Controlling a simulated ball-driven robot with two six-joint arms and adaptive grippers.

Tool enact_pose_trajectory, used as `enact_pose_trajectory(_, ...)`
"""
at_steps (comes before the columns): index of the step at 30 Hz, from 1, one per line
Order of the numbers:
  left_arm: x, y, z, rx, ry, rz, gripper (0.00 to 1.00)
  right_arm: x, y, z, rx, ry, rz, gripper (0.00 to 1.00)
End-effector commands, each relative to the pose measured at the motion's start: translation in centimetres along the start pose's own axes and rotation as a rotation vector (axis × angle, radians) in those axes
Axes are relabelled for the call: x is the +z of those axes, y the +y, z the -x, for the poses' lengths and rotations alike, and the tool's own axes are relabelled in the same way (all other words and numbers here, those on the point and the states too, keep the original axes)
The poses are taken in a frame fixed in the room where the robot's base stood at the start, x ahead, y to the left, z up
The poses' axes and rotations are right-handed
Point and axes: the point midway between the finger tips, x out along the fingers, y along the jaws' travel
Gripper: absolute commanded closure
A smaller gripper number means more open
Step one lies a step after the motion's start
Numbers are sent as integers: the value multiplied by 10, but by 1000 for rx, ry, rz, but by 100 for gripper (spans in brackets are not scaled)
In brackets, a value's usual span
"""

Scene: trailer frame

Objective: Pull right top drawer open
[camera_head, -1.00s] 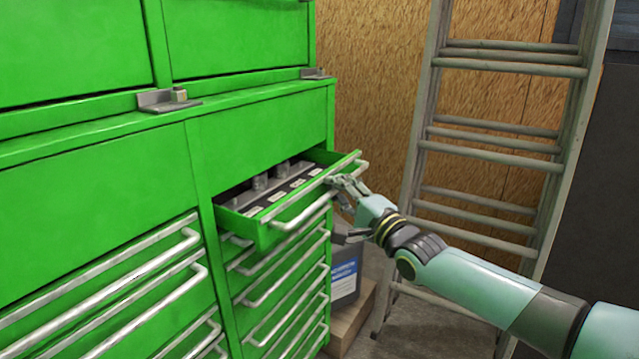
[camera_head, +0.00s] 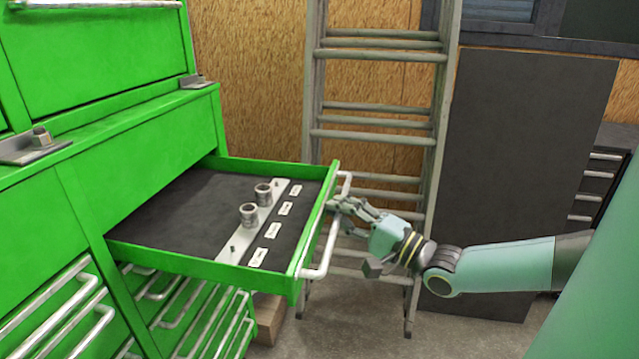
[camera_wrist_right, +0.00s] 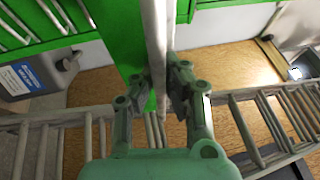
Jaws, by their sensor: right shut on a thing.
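The right top drawer (camera_head: 170,262) of the green cabinet stands well open. Its dark liner holds two metal sockets, a metal strip and several white labels. The drawer's silver handle (camera_head: 322,262) runs along its front. My right gripper (camera_head: 342,205) is at the far part of the handle, reaching in from the right. In the right wrist view, the fingers (camera_wrist_right: 160,90) are closed on both sides of the handle bar (camera_wrist_right: 158,40). My left gripper is in neither view.
A metal ladder (camera_head: 375,135) leans close behind my right gripper, against a wood-board wall (camera_head: 250,70). Shut drawers with silver handles (camera_head: 215,320) lie below the open one. A dark panel (camera_head: 515,180) stands at right. Bare floor (camera_head: 350,325) shows in front of the ladder.

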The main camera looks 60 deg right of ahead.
Motion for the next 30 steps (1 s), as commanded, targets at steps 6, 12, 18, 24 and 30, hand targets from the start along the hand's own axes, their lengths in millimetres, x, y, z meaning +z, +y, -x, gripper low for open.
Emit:
enact_pose_trajectory(6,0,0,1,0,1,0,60,-3,2,9,10,2,-1,100)
enact_pose_trajectory(12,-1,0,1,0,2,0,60,-3,2,10,11,2,-1,100)
enact_pose_trajectory(18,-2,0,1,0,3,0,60,-3,2,9,11,3,-1,83)
enact_pose_trajectory(24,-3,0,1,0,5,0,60,-3,1,8,6,1,-1,78)
enact_pose_trajectory(30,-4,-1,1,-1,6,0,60,-3,1,16,7,0,0,78)
